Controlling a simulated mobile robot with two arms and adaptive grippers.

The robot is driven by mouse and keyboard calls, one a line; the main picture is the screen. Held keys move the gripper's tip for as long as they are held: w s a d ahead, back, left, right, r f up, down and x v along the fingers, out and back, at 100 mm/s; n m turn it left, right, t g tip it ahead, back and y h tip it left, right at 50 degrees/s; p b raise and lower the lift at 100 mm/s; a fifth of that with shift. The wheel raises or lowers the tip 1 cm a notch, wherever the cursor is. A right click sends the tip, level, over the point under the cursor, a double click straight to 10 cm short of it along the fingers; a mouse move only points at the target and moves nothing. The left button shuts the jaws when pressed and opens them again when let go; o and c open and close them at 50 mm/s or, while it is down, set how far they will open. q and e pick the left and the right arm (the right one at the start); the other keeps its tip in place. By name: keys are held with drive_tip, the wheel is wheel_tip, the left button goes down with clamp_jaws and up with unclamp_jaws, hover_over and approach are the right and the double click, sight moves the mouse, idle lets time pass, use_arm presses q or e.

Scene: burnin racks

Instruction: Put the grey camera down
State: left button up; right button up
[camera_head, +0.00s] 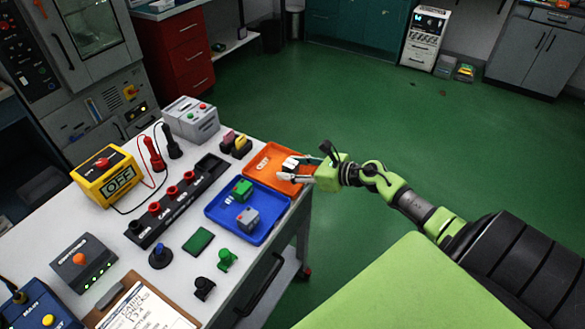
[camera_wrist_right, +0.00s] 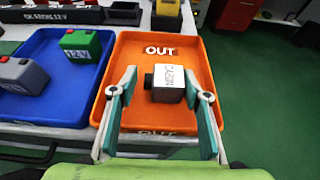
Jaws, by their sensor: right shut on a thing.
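The grey camera (camera_wrist_right: 169,84) is a small boxy thing with a pale labelled top and a dark lens stub on its left. My right gripper (camera_wrist_right: 160,82) is shut on it, one finger on each side. Both are over the orange tray marked OUT (camera_wrist_right: 195,45). Whether the camera's underside touches the tray floor, I cannot tell. In the head view the right gripper (camera_head: 291,169) reaches in from the right to the orange tray (camera_head: 262,178) at the table's right edge, partly hiding the camera (camera_head: 290,162). My left gripper is not in view.
A blue tray (camera_head: 221,205) beside the orange one holds a green block (camera_head: 243,187) and a grey block (camera_head: 248,217). A black socket strip (camera_head: 158,227), a yellow meter (camera_head: 104,175) and a grey box (camera_head: 190,120) stand on the white table. Green floor lies open to the right.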

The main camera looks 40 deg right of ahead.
drive_tip(key=shift+f+b, duration=0.2)
drive_tip(key=shift+b, duration=0.1)
drive_tip(key=o, duration=1.1)
drive_tip(key=shift+o, duration=0.2)
drive_tip(key=shift+r, duration=0.1)
drive_tip(key=shift+r+p, duration=0.2)
drive_tip(key=shift+p, duration=0.1)
drive_tip(key=shift+s+d, duration=0.15)
drive_tip(key=shift+s, duration=0.1)
drive_tip(key=b+v, duration=0.2)
drive_tip(key=v, duration=0.9)
drive_tip(key=shift+s, duration=0.2)
